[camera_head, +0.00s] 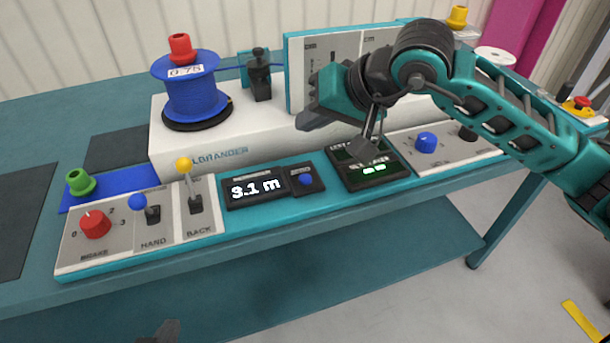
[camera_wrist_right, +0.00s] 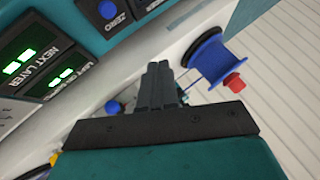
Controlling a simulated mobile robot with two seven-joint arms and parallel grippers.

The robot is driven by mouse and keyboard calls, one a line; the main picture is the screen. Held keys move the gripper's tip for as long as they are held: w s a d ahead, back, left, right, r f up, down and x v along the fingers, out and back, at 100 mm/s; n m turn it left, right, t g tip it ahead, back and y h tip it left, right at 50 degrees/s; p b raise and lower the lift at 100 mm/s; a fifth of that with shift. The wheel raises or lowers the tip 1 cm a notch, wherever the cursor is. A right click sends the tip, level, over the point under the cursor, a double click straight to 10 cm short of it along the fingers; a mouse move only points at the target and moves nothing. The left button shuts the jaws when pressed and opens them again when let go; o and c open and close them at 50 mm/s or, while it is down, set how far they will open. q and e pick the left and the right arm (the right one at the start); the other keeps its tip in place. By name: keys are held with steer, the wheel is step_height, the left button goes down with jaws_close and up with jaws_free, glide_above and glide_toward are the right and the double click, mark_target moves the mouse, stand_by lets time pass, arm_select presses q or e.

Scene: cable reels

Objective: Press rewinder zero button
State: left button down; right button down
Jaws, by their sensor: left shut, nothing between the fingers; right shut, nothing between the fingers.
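The zero button is a blue round button (camera_head: 305,180) on a small dark panel, right of the length display (camera_head: 255,188), which reads 3.1 m. In the right wrist view the blue button (camera_wrist_right: 108,10) is at the top, with the word ZERO beside it. My right gripper (camera_head: 305,122) is shut and empty, above and behind the button in the head view and apart from it. Its closed fingers (camera_wrist_right: 157,72) show in the right wrist view. My left gripper (camera_head: 165,330) shows only its dark tip at the bottom edge, shut, low in front of the bench.
A dark panel with green readouts (camera_head: 365,180) is right of the button. Left are a yellow-knobbed lever (camera_head: 185,164), a blue-knobbed lever (camera_head: 138,201) and a red brake knob (camera_head: 95,223). A blue reel (camera_head: 193,95) stands behind on the white housing (camera_head: 275,122). A blue knob (camera_head: 426,142) is farther right.

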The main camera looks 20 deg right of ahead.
steer(key=b, duration=0.4)
glide_above(311, 179)
step_height(311, 179, down, 7)
steer(key=shift+r, duration=0.2)
steer(key=shift+w+f+b, duration=0.1)
steer(key=shift+f+b, duration=0.7)
steer(key=shift+f, duration=0.25)
stand_by(0.5)
steer(key=shift+f+b, duration=0.4)
steer(key=shift+b, duration=0.55)
